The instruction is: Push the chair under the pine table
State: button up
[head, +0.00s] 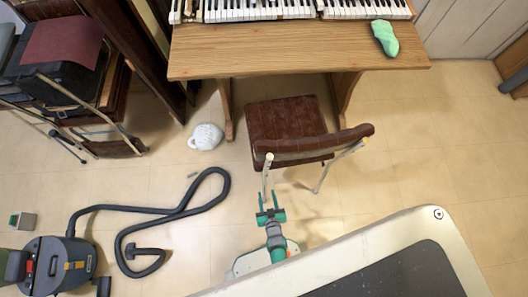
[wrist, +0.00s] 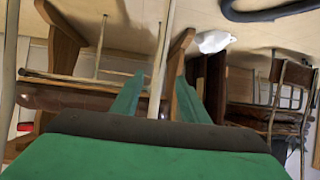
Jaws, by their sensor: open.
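The pine table (head: 300,52) stands at the top of the head view, with a wooden leg at each side. The chair has a brown seat (head: 285,118) just in front of the table, its far edge close to the tabletop's near edge. Its brown backrest (head: 315,145) faces me, slightly angled, on pale legs. My gripper (head: 269,203) is open, low by the chair's left back leg (head: 267,175). In the wrist view, a pale upright bar (wrist: 162,55) shows between the open fingers (wrist: 160,82); I cannot tell whether they touch it.
Piano keys (head: 255,11) and a green object (head: 384,38) are on the table. A white teapot (head: 206,136) stands on the floor left of the chair. A vacuum cleaner (head: 62,265) and its hose (head: 178,213) lie farther left. The floor right of the chair is clear.

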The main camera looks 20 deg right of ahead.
aim_at(264, 185)
jog(key=x, duration=0.8)
jog(key=shift+w, duration=0.2)
